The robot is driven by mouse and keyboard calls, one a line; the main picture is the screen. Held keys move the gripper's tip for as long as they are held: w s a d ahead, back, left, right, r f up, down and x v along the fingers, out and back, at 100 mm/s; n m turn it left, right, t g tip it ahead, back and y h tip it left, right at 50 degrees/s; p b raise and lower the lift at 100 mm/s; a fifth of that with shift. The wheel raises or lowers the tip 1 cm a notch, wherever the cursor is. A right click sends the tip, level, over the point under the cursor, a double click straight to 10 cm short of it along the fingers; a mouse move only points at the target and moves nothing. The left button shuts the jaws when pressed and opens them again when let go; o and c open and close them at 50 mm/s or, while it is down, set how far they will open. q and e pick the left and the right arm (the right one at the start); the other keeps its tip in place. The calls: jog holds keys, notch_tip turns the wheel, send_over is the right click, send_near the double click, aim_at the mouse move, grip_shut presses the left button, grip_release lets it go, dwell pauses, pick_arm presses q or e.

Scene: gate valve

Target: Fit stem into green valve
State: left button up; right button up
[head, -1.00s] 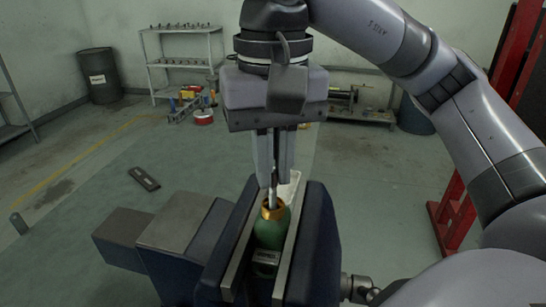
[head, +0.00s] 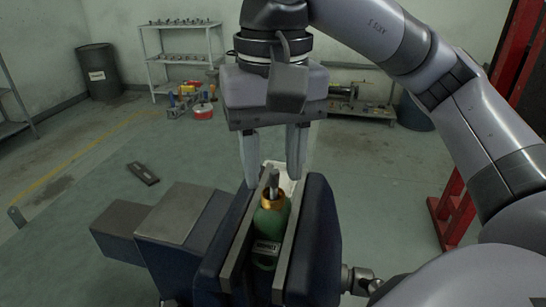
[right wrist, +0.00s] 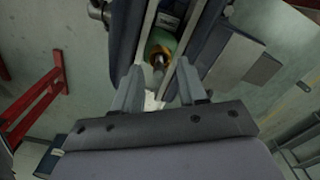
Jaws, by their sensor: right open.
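The green valve (head: 272,222) stands between the jaws of a dark blue vise, with a brass collar at its top. The grey metal stem (head: 273,184) stands upright in the collar, its upper end showing above it. In the right wrist view the stem (right wrist: 158,63) sits in the brass ring of the green valve (right wrist: 161,43). My right gripper (head: 272,184) is open, its fingers apart on either side of the stem's upper end and not holding it. How deep the stem sits inside the valve is hidden. My left gripper is not in view.
The blue vise (head: 321,235) has steel jaw faces close around the valve. A small dark flat object (head: 143,174) lies on the floor at left. Shelves (head: 182,57), a black barrel (head: 98,73) and a red frame (head: 455,210) stand farther off. The floor left of the vise is mostly clear.

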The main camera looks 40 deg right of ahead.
jog(key=shift+r+p, duration=1.1)
jog(key=shift+r, duration=2.45)
